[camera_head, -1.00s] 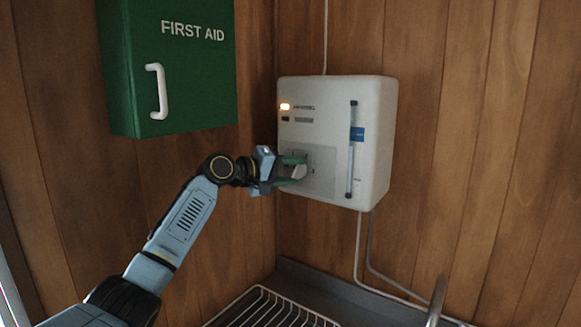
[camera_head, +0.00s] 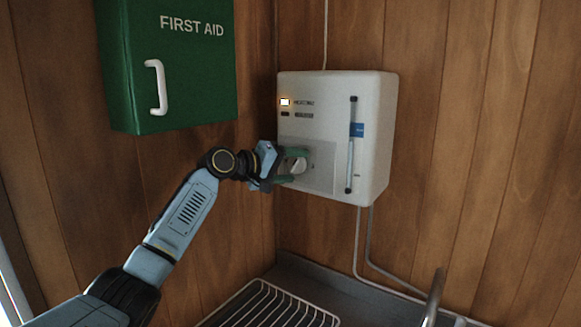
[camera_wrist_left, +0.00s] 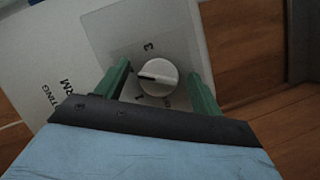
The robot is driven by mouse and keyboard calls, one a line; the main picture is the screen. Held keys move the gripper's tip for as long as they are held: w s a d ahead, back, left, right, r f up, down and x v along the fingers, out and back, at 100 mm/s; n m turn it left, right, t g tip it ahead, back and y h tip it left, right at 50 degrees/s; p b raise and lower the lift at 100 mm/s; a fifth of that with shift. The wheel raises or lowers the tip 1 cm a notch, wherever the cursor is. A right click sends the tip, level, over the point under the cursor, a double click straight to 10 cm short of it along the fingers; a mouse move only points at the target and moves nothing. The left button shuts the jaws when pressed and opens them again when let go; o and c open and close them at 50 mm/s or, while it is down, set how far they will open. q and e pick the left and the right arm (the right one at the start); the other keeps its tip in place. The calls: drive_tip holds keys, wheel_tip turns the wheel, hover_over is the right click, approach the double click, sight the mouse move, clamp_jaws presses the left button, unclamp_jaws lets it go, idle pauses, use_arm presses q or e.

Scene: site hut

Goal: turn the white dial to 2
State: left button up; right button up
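The white dial (camera_head: 298,165) is on the front of a white wall heater box (camera_head: 372,140). In the left wrist view the dial (camera_wrist_left: 160,80) is round, with a dark pointer line aimed left, between the printed 1 and 3. The 2 does not show; the left-hand finger may cover it. My left gripper (camera_head: 294,167) is at the dial. In the left wrist view its green fingers (camera_wrist_left: 159,68) stand on either side of the dial, with a visible gap at each side. My right gripper is not in view.
A green first aid cabinet (camera_head: 185,75) with a white handle hangs at the left, above my left arm. A lit lamp (camera_head: 285,102) is on the heater. A wire rack (camera_head: 270,308) and a curved metal tap (camera_head: 433,300) are below. Pipes (camera_head: 361,250) run down the wall.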

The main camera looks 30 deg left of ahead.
use_arm(q)
drive_tip(key=b+v, duration=0.3)
drive_tip(key=v, duration=1)
drive_tip(key=shift+s, duration=0.15)
drive_tip(key=shift+r, duration=0.1)
